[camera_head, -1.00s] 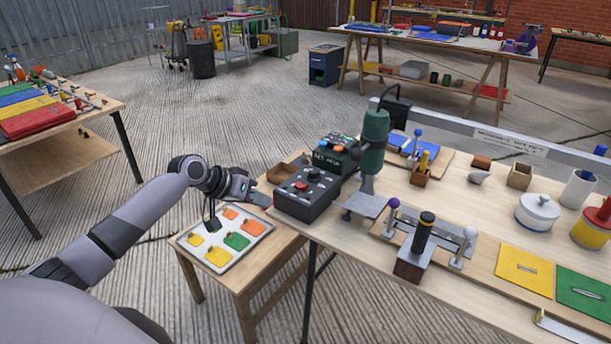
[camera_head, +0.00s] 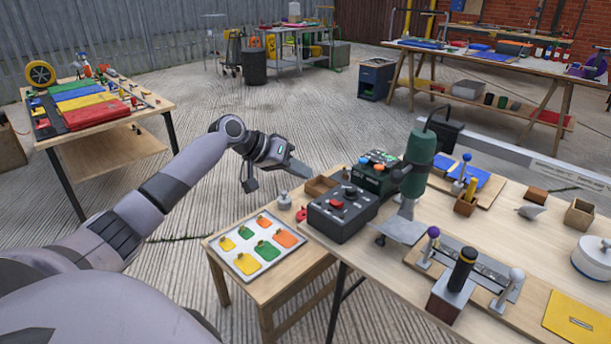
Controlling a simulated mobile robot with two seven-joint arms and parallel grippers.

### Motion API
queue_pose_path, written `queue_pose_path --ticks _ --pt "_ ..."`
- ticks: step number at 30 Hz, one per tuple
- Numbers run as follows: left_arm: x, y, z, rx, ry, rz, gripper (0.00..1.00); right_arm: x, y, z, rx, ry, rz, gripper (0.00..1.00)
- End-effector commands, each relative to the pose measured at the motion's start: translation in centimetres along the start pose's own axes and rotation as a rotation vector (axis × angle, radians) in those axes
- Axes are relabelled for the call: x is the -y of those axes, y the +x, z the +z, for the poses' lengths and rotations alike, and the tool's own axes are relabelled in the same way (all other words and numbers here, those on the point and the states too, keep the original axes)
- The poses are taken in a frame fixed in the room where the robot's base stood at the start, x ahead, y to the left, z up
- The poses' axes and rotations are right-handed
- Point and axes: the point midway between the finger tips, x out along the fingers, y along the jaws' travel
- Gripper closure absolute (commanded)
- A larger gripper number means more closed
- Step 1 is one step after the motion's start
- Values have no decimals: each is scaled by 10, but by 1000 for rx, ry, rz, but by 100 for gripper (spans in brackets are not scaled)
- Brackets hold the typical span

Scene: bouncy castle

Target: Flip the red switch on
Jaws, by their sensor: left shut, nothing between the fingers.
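A dark control box (camera_head: 342,214) sits at the left end of the long workbench. It has a round red knob (camera_head: 337,204) on its top panel; I cannot tell its on or off position. A small red part (camera_head: 301,214) shows just left of the box. My left gripper (camera_head: 306,172) is shut and empty, in the air up and to the left of the box in the picture, apart from it. My right gripper is out of view.
A small side table holds a tray (camera_head: 230,256) of coloured shapes and a grey weight-like piece (camera_head: 284,201). Floor behind the gripper is clear.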

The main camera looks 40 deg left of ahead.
Motion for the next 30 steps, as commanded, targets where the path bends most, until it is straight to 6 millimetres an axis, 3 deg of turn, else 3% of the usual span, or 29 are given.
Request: queue_pose_path --ticks 6,12,15,21,30 --pt "-2 46 -1 0 -3 4 100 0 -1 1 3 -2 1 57" --pt "-1 80 0 1 -1 1 100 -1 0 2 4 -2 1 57" --pt "-1 90 14 5 0 0 100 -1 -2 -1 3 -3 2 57" --pt "0 103 26 1 1 -1 100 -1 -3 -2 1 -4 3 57" --pt "0 105 29 1 1 -1 100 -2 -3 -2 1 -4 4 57"
